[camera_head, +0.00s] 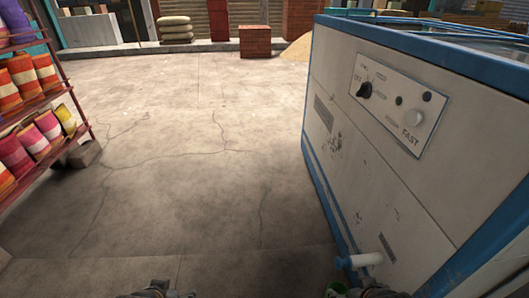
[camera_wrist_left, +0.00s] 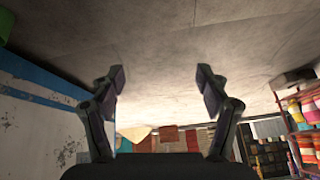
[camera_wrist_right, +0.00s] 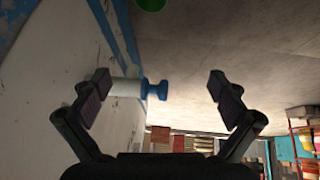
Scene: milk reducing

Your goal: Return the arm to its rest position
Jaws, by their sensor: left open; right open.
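My left gripper (camera_wrist_left: 161,75) is open with nothing between its fingers. Only a dark part of it shows at the bottom edge of the head view. My right gripper (camera_wrist_right: 160,82) is open. In its wrist view, the white spout with a blue end (camera_wrist_right: 156,90) shows partly behind one finger, with the blue end in the gap; I see no grip on it. The spout also shows low on the freezer in the head view (camera_head: 362,260). The large white and blue freezer (camera_head: 350,130) stands at the right. Both arms are mostly out of the head view.
A control panel with a black knob (camera_head: 364,90) is on the freezer's side. A green round thing (camera_head: 337,289) sits below the spout, partly cut off. The cracked floor (camera_head: 200,150) between is clear.

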